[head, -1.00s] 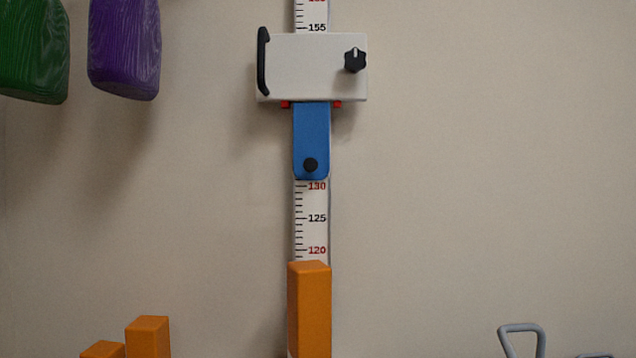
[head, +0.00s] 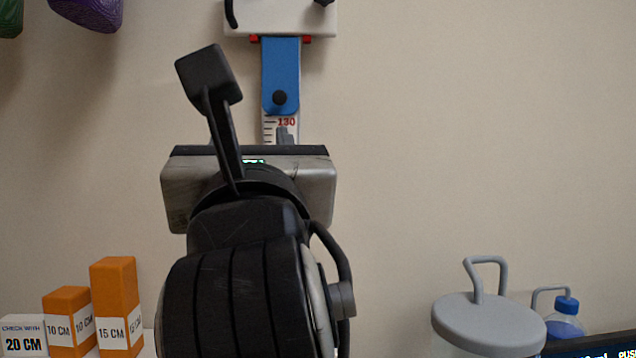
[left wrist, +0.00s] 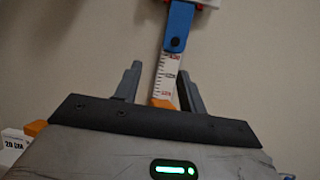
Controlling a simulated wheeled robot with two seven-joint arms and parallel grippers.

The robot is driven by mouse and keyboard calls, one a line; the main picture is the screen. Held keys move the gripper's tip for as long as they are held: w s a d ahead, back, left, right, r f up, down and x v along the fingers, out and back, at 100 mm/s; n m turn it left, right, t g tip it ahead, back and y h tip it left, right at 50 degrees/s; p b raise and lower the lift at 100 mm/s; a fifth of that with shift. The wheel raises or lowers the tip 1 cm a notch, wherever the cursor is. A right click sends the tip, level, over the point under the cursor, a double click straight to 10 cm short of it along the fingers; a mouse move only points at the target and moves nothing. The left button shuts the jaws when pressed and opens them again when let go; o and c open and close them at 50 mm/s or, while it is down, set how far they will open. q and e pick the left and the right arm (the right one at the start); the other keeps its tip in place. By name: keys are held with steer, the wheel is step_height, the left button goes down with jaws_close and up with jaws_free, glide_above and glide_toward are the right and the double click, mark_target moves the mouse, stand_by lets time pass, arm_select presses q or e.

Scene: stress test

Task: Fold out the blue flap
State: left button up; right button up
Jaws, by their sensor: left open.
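The blue flap (head: 281,72) hangs flat down along the white ruler strip (head: 270,132), under the light grey slider box (head: 282,18). It has a round black knob near its lower end. It also shows at the top of the left wrist view (left wrist: 179,22). My left gripper (head: 252,168) is below the flap, in front of the ruler, and apart from it. In the left wrist view its two fingers stand wide apart with nothing between them on the near side (left wrist: 160,84). In the head view the gripper body hides most of the fingers. My right gripper is not in view.
Orange blocks (head: 115,305) and a white block (head: 24,335) stand at lower left. A grey lidded container (head: 488,322) and a blue-capped bottle (head: 566,318) stand at lower right. Purple (head: 90,12) and green things hang at upper left. The wall right of the ruler is clear.

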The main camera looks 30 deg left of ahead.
arm_select(q)
steer(key=d+m+t+h, duration=0.1)
steer(key=h, duration=0.1)
steer(key=p, duration=0.4)
glide_toward(279, 98)
steer(key=shift+h, duration=0.3)
steer(key=x, duration=0.7)
steer(key=shift+w+a+r, duration=0.1)
steer(key=shift+a+r, duration=0.1)
steer(key=shift+w+a+r+m, duration=0.1)
steer(key=shift+w+a+m, duration=0.05)
steer(key=shift+w+m, duration=0.15)
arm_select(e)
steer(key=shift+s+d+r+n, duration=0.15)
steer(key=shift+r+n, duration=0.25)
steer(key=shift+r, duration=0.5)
arm_select(q)
steer(key=shift+t, duration=0.3)
jaws_close()
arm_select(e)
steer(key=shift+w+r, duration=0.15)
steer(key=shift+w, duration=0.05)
